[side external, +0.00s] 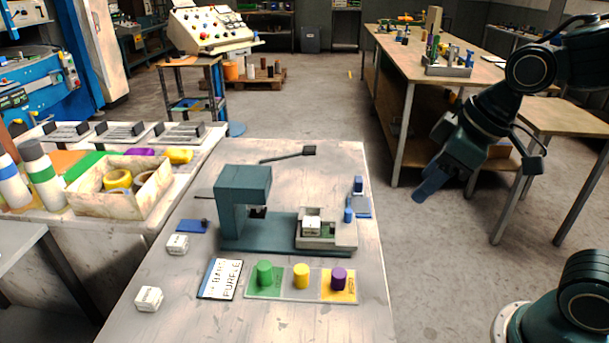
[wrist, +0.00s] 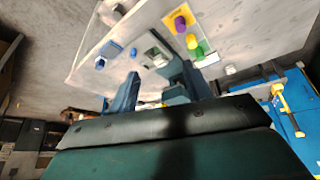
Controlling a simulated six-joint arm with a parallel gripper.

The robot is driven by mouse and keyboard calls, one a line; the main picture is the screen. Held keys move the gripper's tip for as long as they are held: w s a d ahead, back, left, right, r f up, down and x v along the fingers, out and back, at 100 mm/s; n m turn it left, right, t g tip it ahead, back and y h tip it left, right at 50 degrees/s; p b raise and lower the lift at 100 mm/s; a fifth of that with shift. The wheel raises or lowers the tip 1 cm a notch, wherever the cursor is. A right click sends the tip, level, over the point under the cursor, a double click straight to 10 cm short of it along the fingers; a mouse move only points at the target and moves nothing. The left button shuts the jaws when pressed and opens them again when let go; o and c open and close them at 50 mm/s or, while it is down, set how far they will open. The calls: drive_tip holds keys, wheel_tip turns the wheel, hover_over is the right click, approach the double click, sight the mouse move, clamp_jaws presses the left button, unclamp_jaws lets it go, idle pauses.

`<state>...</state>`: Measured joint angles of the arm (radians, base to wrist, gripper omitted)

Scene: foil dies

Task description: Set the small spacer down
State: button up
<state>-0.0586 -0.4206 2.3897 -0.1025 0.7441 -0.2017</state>
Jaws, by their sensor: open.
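Three small white blocks with faint lettering are on the grey table: one (side external: 149,298) at the front left, one (side external: 177,244) behind it, and one (side external: 311,225) in the open grey fixture (side external: 346,240) on the green press (side external: 243,190). I cannot read which one is the small spacer. My gripper (side external: 425,190) hangs in the air to the right of the table, well away from the blocks. In the wrist view, its two blue fingers (wrist: 162,75) are apart with nothing held between them; the table lies beyond them.
Green (side external: 264,274), yellow (side external: 301,276) and purple (side external: 339,279) cylinders stand on coloured pads at the front. A lettered card (side external: 220,279) lies beside them. Small blue parts (side external: 358,186) are right of the press. A wooden bench (side external: 455,62) stands behind my arm.

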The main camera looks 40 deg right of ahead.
drive_tip(key=s+d+r+m+h, duration=0.1)
drive_tip(key=s+d+m, duration=0.2)
drive_tip(key=s, duration=0.5)
drive_tip(key=shift+d+r+m+t, duration=0.2)
drive_tip(key=shift+d+m+t, duration=0.1)
drive_tip(key=shift+m+t, duration=0.15)
drive_tip(key=shift+w, duration=0.1)
idle(0.3)
drive_tip(key=o, duration=1)
drive_tip(key=shift+w+r, duration=0.15)
drive_tip(key=shift+w, duration=0.05)
drive_tip(key=shift+c, duration=0.2)
drive_tip(key=shift+o, duration=0.8)
drive_tip(key=shift+w+a+r, duration=0.15)
drive_tip(key=shift+w, duration=0.15)
drive_tip(key=w+a+r+m+g, duration=0.15)
drive_tip(key=w+a, duration=0.25)
drive_tip(key=w, duration=0.4)
drive_tip(key=w+a+r+m+g, duration=0.1)
drive_tip(key=w+a+m+g, duration=0.15)
drive_tip(key=w+a, duration=0.4)
drive_tip(key=w+a+f+m+g, duration=0.1)
drive_tip(key=w+a+f+m, duration=0.4)
drive_tip(key=w+a+f, duration=0.4)
drive_tip(key=w+a, duration=0.3)
drive_tip(key=shift+w+f+g, duration=0.2)
drive_tip(key=shift+f+g, duration=0.1)
drive_tip(key=shift+g, duration=0.05)
